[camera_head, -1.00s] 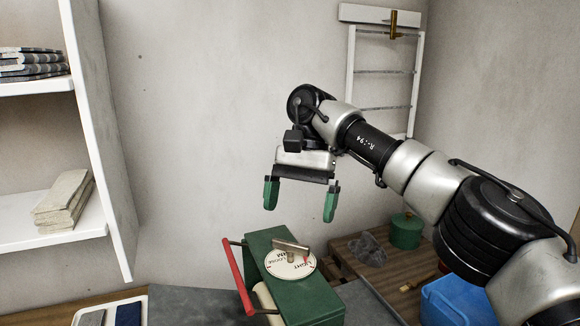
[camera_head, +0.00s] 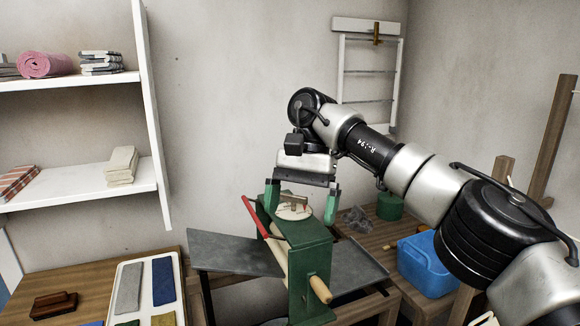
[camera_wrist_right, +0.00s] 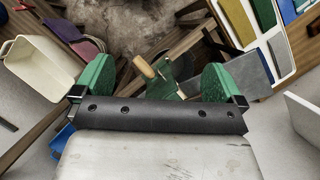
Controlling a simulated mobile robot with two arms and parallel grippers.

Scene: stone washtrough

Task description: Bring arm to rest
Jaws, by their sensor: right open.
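My right gripper (camera_head: 302,200) is open and empty, with green fingertips pointing down. In the head view it overlaps the top of the green mangle (camera_head: 312,262), which has a red lever (camera_head: 262,217), a round white dial (camera_head: 294,211) and a wooden roller handle (camera_head: 320,289). I cannot tell the exact gap between them. In the right wrist view the two green fingers of my gripper (camera_wrist_right: 158,82) stand wide apart, with part of the mangle and its wooden handle (camera_wrist_right: 145,67) seen between them. My left gripper is not in view.
A white tray (camera_head: 117,290) with several coloured cloths lies on the wooden table at lower left, beside a brush (camera_head: 54,304). White shelves (camera_head: 90,195) hold folded cloths. A blue tub (camera_head: 428,263) and green canister (camera_head: 390,206) stand at right. A white rack (camera_head: 370,72) hangs behind.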

